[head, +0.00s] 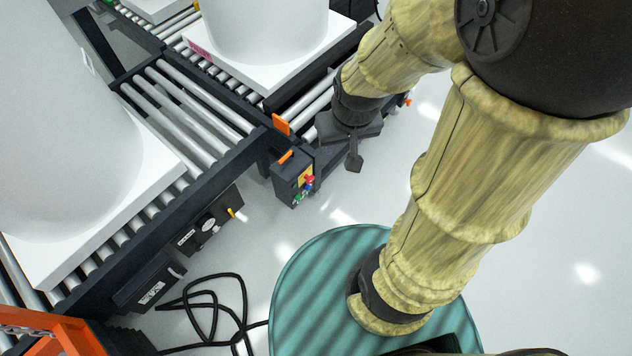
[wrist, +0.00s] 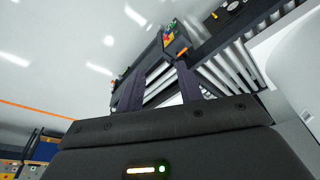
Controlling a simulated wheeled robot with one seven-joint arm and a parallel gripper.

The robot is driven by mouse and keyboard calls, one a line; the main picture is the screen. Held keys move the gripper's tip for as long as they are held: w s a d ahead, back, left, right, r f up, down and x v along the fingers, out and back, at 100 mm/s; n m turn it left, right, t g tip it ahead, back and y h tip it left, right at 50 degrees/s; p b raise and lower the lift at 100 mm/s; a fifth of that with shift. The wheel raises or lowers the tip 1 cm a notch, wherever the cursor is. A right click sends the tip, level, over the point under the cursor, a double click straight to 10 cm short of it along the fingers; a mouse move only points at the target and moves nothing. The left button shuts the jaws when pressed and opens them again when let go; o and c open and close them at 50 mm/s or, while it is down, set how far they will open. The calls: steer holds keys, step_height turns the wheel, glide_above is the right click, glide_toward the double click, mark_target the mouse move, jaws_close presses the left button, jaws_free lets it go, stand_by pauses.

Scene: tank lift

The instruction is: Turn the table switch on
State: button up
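A dark control box (head: 292,178) with a yellow panel and small red, green and blue controls hangs at the corner of the roller table; it also shows in the wrist view (wrist: 174,40). A dark unit with a yellow lever (head: 232,213) is on the table's side, lower left of that box. I cannot tell which of these is the table switch. My gripper (head: 354,150) is right of the control box, apart from it, and points down. In the wrist view its two fingers (wrist: 160,82) stand apart with nothing held between them.
Roller conveyors (head: 185,100) carry large white tanks (head: 60,130) on white pallets at the left and back. Black cables (head: 215,310) lie on the floor by my teal base. An orange frame (head: 50,335) is at lower left. The floor right of the control box is clear.

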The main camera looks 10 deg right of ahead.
steer(key=o, duration=0.3)
steer(key=shift+o, duration=1.4)
steer(key=shift+w+d+f+b, duration=0.1)
steer(key=shift+w+f+b, duration=0.05)
steer(key=shift+f+b, duration=0.25)
steer(key=w+d+f+n+t+y+b, duration=0.1)
steer(key=w+d+f+n+b, duration=0.3)
steer(key=f+b, duration=0.6)
steer(key=w+d+f+m+t+b, duration=0.15)
steer(key=w+f+b, duration=0.4)
steer(key=f, duration=0.85)
steer(key=w+d+f+n+t+y+b, duration=0.1)
steer(key=w+d+f+n+b, duration=0.25)
steer(key=f+b, duration=0.75)
step_height(320, 180, down, 32)
steer(key=w+d+n+t+y+b, duration=0.1)
steer(key=t+y+b, duration=0.7)
steer(key=b, duration=1.6)
steer(key=shift+w+d+r+y+b, duration=0.2)
steer(key=shift+d+r+y+b, duration=0.05)
steer(key=shift+d+y+b, duration=0.1)
steer(key=shift+t, duration=0.25)
steer(key=shift+a, duration=0.1)
